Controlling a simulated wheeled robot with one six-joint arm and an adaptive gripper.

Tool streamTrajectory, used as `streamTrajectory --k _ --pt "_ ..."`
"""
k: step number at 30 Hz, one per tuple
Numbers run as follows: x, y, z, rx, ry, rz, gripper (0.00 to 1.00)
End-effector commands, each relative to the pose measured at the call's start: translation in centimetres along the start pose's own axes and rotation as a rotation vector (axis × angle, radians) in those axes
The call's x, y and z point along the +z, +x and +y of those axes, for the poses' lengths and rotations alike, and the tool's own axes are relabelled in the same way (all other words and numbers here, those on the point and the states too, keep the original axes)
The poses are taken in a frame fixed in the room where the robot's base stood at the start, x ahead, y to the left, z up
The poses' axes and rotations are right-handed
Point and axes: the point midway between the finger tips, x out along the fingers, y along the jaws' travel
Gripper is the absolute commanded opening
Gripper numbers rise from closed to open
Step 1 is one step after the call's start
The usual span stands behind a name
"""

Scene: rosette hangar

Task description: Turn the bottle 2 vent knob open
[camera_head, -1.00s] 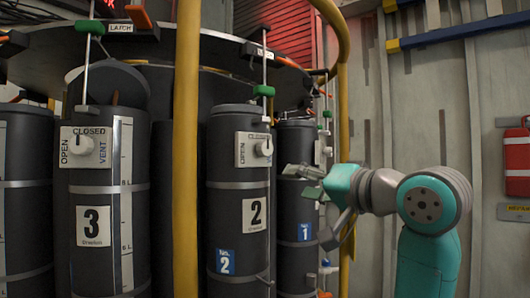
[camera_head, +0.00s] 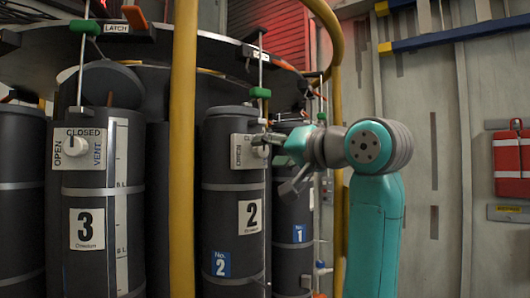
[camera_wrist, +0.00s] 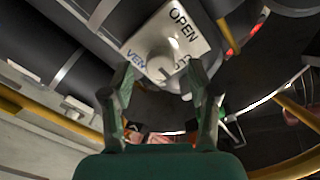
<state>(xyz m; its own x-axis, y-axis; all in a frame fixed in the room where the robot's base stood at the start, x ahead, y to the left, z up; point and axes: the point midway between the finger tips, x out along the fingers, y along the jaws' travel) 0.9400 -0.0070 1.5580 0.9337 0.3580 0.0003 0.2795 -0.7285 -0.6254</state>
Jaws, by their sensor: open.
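Bottle 2 (camera_head: 233,205) is a dark grey cylinder with a white "2" label, standing in the middle of the head view. Its white vent plate (camera_head: 241,150) is near the top. In the wrist view the plate (camera_wrist: 185,22) reads "OPEN", and the pale round vent knob (camera_wrist: 160,58) sits on it. My gripper (camera_head: 268,142) is at the knob's right in the head view and hides most of it. In the wrist view my gripper (camera_wrist: 160,82) is open, its two fingers spread on either side below the knob. I cannot tell whether they touch it.
A yellow post (camera_head: 183,180) stands left of bottle 2. Bottle 3 (camera_head: 98,220) is beyond it, with its own vent knob. Bottle 1 (camera_head: 293,215) is close on the right. A green-handled latch rod (camera_head: 260,92) hangs above bottle 2.

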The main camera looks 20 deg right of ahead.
Motion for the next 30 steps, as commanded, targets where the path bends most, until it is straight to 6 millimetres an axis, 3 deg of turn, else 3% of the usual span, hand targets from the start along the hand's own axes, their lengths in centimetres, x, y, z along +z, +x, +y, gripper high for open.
streamTrajectory --k 6,16,24,30 --pt "0.0 1.9 0.0 -0.001 0.0 -0.001 0.6" --pt "0.0 2.2 0.0 0.0 0.0 0.0 0.6" --pt "0.0 2.2 0.0 0.0 0.0 0.0 0.0" --pt "0.0 2.2 0.1 0.001 -0.009 0.0 0.0"
